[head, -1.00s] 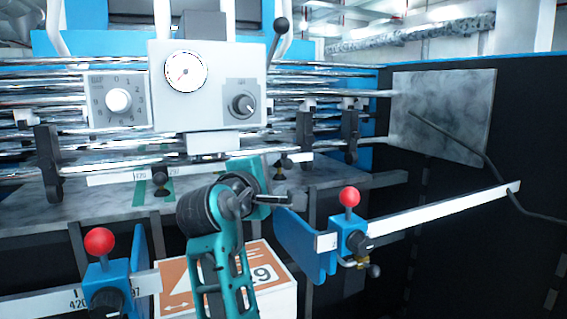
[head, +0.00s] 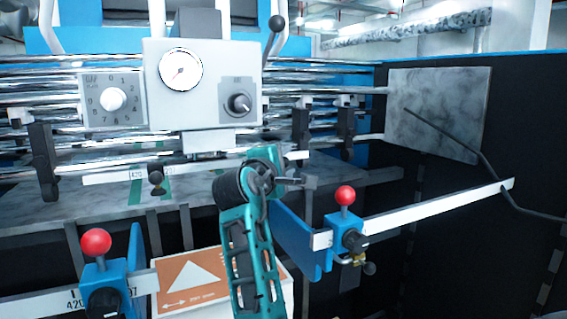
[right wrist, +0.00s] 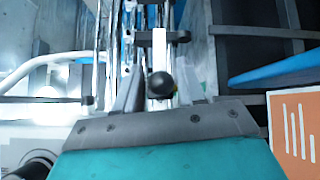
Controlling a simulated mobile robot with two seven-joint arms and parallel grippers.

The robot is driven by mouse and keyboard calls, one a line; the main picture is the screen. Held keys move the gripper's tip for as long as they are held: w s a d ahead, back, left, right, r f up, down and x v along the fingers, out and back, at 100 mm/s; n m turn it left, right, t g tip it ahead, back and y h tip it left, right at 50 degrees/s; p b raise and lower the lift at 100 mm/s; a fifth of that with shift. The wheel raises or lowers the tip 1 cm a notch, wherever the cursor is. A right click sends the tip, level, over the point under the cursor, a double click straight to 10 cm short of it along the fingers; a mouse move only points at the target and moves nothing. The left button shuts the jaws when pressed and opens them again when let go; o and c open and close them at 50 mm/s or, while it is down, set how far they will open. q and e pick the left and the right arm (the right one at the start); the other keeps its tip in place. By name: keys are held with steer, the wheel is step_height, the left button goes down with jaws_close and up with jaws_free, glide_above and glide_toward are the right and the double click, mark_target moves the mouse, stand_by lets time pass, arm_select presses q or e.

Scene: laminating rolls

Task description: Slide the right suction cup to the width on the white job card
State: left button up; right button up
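A ruled white rail (head: 107,178) crosses the machine under the grey control box. The left suction cup's black knob (head: 156,178) stands on it by a 420 mark. The right cup's spot on this rail is hidden behind my right arm in the head view. In the right wrist view a black ball knob (right wrist: 161,85), seemingly the right cup's, sits between two spread grey fingers of my right gripper (right wrist: 162,92), with no clear contact. In the head view this gripper (head: 288,181) is small and dark. An orange and white card (head: 192,278) is partly covered by my arm. My left gripper is not in view.
Two blue side guides with red ball knobs stand in front, left (head: 97,243) and right (head: 345,196), on white ruled bars. A grey plate (head: 437,112) stands at the right. The control box (head: 204,85) hangs just above the rail.

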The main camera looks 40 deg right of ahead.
steer(key=shift+f, duration=0.25)
jaws_close()
steer(key=shift+a, duration=0.15)
steer(key=a, duration=0.2)
steer(key=w+a+p, duration=0.1)
steer(key=a, duration=0.1)
steer(key=shift+w+f, duration=0.1)
steer(key=shift+w, duration=0.1)
steer(key=shift+o, duration=1.5)
jaws_free()
steer(key=b+v, duration=0.1)
steer(key=v, duration=1.2)
